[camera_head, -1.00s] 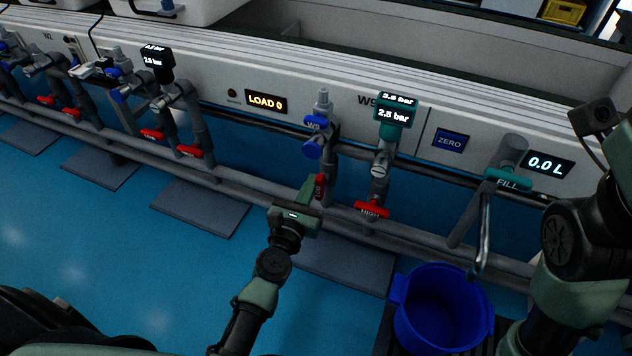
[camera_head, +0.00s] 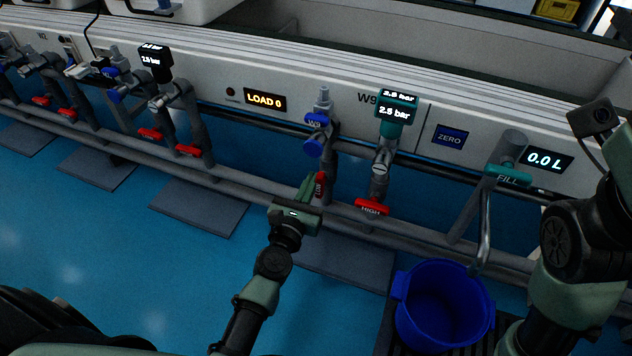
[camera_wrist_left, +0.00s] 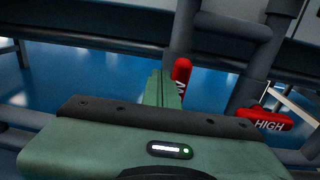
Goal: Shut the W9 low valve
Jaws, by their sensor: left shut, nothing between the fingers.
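The W9 low valve's red handle (camera_head: 319,185) sits on the left pipe of the W9 station, below the blue W9 knob (camera_head: 316,120). In the left wrist view the red low handle (camera_wrist_left: 182,72) stands upright, partly hidden behind my fingers. My left gripper (camera_head: 306,187) is shut, with nothing between its fingers. Its fingertips (camera_wrist_left: 166,88) are close beside the left side of the low handle; I cannot tell whether they touch it. The red HIGH handle (camera_head: 371,208) lies crosswise on the pipe to the right, and it also shows in the left wrist view (camera_wrist_left: 266,121).
A teal gauge (camera_head: 396,112) reads 2.5 bar above the HIGH valve. A blue bucket (camera_head: 443,305) stands under the FILL tap (camera_head: 507,175). A horizontal pipe (camera_head: 250,187) runs along the wall. My right arm is at the right edge.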

